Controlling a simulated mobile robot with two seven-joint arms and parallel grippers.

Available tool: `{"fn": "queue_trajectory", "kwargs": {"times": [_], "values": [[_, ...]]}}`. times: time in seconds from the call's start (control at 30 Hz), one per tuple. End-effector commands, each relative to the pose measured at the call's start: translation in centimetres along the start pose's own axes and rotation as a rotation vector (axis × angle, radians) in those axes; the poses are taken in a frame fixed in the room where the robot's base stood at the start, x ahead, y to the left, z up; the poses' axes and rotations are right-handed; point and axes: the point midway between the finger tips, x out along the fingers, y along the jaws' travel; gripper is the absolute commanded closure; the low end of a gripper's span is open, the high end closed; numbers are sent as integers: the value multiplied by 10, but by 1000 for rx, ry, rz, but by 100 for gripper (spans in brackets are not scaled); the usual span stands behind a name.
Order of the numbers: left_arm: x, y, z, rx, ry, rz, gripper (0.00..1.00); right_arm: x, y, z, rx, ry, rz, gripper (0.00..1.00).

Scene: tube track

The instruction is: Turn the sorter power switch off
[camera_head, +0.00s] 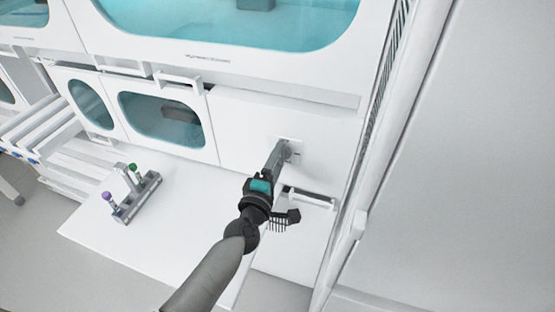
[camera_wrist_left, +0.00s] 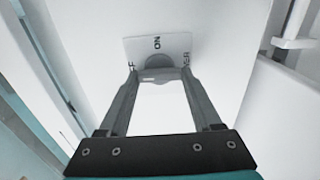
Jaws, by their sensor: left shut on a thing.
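The power switch (camera_head: 287,147) is on the white front panel of the machine, right of the lower teal windows. Other letters at the plate's lower left and right are partly hidden by my fingers. My left gripper (camera_head: 283,152) reaches the panel and is shut on the knob; its fingertips in the left wrist view (camera_wrist_left: 157,76) lie at the knob's two sides. My right gripper is not in view.
A grey tube rack (camera_head: 137,200) with purple-capped and green-capped tubes stands on the white table (camera_head: 90,232) at left. A handle (camera_head: 310,198) sticks out below and right of the switch. A vented side wall (camera_head: 385,100) rises to the right.

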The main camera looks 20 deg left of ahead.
Motion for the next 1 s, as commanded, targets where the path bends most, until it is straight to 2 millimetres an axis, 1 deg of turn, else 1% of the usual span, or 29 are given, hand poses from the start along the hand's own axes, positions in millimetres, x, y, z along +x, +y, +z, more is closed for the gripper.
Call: {"fn": "queue_trajectory", "kwargs": {"times": [0.03, 0.07, 0.3, 0.57, 0.67, 0.77, 0.87, 1.0], "values": [[0, -1, 1, -6, -1, -2, 90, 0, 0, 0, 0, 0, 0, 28], [0, -1, 1, -6, -1, -2, 31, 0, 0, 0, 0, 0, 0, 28], [0, -1, 0, -3, -1, -1, 4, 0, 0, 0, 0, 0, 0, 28], [0, 0, 0, -1, 0, 0, 4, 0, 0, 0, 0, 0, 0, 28], [-5, -1, 0, -1, 0, -2, 4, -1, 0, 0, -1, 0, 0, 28], [-15, -1, 0, 0, 0, -2, 4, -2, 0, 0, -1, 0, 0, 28], [-30, 0, 0, 1, 0, -3, 4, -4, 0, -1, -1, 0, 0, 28], [-56, -1, 0, -1, -1, -4, 4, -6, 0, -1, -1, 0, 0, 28]]}}
